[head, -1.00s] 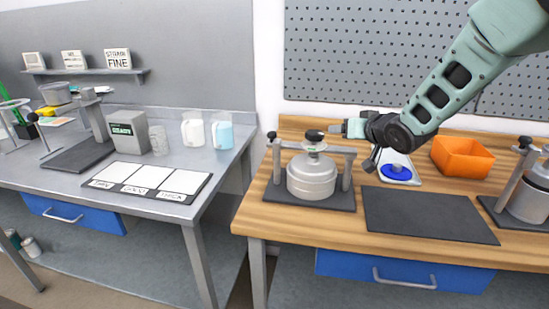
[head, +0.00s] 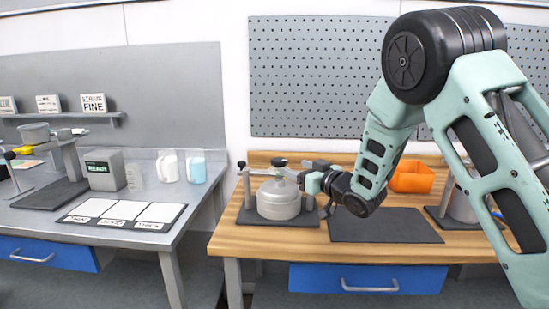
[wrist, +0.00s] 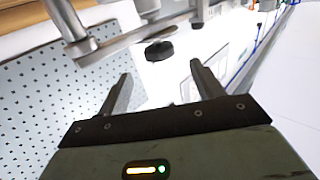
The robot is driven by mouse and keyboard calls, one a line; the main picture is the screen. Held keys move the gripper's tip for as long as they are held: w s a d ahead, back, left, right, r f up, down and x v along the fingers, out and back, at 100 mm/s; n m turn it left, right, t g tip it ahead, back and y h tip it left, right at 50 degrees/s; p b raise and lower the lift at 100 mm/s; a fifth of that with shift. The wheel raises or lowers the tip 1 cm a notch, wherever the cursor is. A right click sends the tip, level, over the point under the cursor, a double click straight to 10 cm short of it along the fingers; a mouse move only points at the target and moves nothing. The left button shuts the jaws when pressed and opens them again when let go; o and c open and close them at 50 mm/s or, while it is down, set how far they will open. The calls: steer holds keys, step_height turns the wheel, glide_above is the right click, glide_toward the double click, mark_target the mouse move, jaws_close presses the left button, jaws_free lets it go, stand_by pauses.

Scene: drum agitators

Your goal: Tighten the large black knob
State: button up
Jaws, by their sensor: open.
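The large black knob (head: 280,162) sits on top of the clamp frame over a silver drum (head: 279,200), on the wooden bench. In the wrist view the black knob (wrist: 159,50) shows just beyond the fingertips, in the gap between the fingers, apart from both. My gripper (head: 303,170) is open and empty, close to the right of the knob at about its height. In the wrist view my gripper (wrist: 160,69) has its two fingers spread wide. A smaller black knob (head: 241,165) tops the frame's left post.
A dark mat (head: 385,226) and an orange bin (head: 412,177) are on the wooden bench to the right. A second drum unit stands partly behind my arm. A metal table (head: 95,245) with cups and cards is at left.

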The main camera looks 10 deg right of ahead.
mark_target(276, 158)
steer(key=p+x, duration=0.2)
steer(key=x, duration=0.8)
steer(key=shift+w, duration=0.15)
steer(key=c, duration=1)
